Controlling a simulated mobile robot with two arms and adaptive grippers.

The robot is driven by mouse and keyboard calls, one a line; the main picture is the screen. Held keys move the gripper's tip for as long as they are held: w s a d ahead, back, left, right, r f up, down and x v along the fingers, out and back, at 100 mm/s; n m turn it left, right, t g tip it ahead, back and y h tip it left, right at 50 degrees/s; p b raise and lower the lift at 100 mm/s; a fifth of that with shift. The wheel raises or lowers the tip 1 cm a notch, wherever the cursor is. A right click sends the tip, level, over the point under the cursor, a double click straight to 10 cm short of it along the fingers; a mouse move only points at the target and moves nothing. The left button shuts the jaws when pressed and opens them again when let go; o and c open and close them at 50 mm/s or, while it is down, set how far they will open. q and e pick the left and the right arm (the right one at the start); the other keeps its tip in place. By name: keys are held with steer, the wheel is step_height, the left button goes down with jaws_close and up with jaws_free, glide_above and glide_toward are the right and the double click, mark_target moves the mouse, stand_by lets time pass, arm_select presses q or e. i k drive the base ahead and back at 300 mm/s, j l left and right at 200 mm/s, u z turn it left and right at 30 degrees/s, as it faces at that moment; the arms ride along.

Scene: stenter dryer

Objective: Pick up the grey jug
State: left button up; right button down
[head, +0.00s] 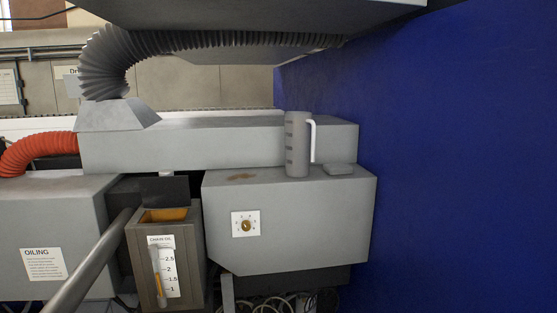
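The grey jug (297,146) stands upright on top of the grey machine housing (325,220) that has a dial on its front. Its pale handle (313,141) is on its right side. Dark marks run down the jug's left side. Neither of my grippers shows in the head view.
A small grey block (340,169) lies right of the jug, and a brown stain (241,177) is left of it. A higher grey ledge (210,142) runs behind. An open oil tank (165,255) stands at the lower left. A blue wall (460,160) closes off the right.

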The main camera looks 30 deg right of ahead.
mark_target(299, 127)
steer(key=l+z, duration=0.15)
steer(key=z, duration=0.25)
steer(key=i+l+z, duration=0.1)
steer(key=z, duration=0.3)
steer(key=i+l+z, duration=0.1)
steer(key=z, duration=0.3)
